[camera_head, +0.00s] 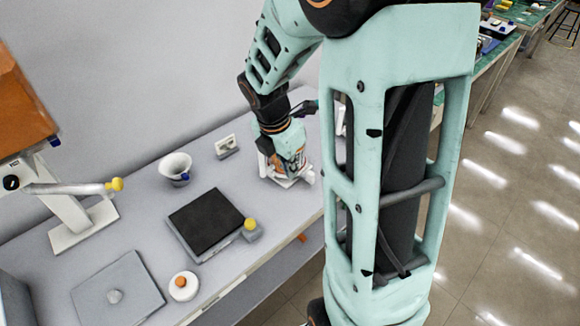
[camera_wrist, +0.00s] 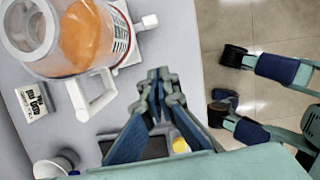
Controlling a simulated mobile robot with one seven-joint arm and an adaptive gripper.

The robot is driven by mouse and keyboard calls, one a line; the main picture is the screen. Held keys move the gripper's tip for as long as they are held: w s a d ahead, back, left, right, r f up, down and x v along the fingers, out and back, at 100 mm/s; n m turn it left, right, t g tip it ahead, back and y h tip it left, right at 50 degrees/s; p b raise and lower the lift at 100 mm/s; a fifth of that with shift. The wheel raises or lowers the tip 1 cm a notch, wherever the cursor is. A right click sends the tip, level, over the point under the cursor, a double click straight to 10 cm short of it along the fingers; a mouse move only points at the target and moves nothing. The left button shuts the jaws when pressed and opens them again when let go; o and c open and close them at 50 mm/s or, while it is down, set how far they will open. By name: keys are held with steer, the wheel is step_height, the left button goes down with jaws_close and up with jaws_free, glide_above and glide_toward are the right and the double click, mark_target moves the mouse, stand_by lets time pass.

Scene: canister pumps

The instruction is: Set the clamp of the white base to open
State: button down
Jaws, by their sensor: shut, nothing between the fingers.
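The white base (camera_wrist: 135,45) shows in the wrist view behind and to the right of a clear canister (camera_wrist: 70,35) with orange contents and a white handle (camera_wrist: 93,97). A small white knob or lever end (camera_wrist: 149,21) sticks out at the base's right side; I cannot tell its clamp setting. In the head view the white base (camera_head: 297,182) stands near the table's right end, with my arm hiding much of it. My gripper (camera_wrist: 160,82) is shut and empty, its fingertips apart from the canister and the base in the wrist view.
A stand with an orange panel (camera_head: 22,105) is at left. The table's front edge is close.

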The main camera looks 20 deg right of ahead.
mark_target(310, 178)
steer(key=b+x, duration=0.1)
steer(key=x, duration=0.6)
steer(key=shift+f, duration=0.4)
steer(key=shift+w+d+r, duration=0.1)
steer(key=shift+w+d, duration=0.2)
steer(key=shift+d, duration=0.3)
steer(key=shift+w+d+r, duration=0.15)
steer(key=shift+w+d, duration=0.15)
steer(key=shift+d, duration=0.3)
steer(key=shift+w+d, duration=0.3)
steer(key=shift+d, duration=0.3)
